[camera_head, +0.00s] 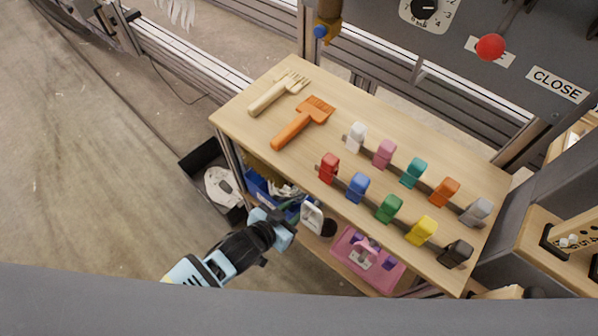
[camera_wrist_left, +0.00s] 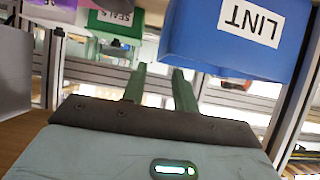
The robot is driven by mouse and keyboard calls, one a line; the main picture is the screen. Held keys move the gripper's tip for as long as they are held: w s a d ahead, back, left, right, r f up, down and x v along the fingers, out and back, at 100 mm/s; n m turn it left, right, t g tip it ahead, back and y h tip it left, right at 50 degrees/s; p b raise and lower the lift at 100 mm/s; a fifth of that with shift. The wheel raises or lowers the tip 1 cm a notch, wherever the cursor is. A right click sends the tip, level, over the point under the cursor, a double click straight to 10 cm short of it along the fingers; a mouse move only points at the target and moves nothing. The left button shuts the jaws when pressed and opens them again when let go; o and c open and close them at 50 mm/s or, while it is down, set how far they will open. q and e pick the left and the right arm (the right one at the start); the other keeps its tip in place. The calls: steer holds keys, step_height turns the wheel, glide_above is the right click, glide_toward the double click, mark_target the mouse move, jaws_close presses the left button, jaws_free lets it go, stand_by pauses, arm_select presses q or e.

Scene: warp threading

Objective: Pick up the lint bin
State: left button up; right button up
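The blue lint bin (camera_wrist_left: 235,40) is at the upper right of the left wrist view, its white LINT label upside down there. In the head view a blue bin (camera_head: 257,186), whose label I cannot read, sits on the lower level under the tabletop's left end, partly hidden by the table. My left gripper (camera_head: 291,214) is beside the table's front edge, near that bin. In the left wrist view its two fingers (camera_wrist_left: 159,82) stand apart with nothing between them. The bin is to the right of the fingers, and no contact shows. My right gripper is not in view.
The wooden table (camera_head: 335,105) holds a wooden comb (camera_head: 278,92), an orange brush (camera_head: 302,122) and several coloured clips. A pink bin (camera_head: 388,277) sits below at right. A green SEALS bin (camera_wrist_left: 115,22) is behind the fingers. A dark open box (camera_head: 200,160) stands left.

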mark_target(307, 198)
arm_select(q)
steer(key=b+x, duration=0.2)
steer(key=x, duration=0.5)
steer(key=shift+w, duration=0.3)
steer(key=shift+w+d+f, duration=0.15)
steer(key=shift+w+d, duration=0.1)
steer(key=shift+w, duration=0.15)
jaws_close()
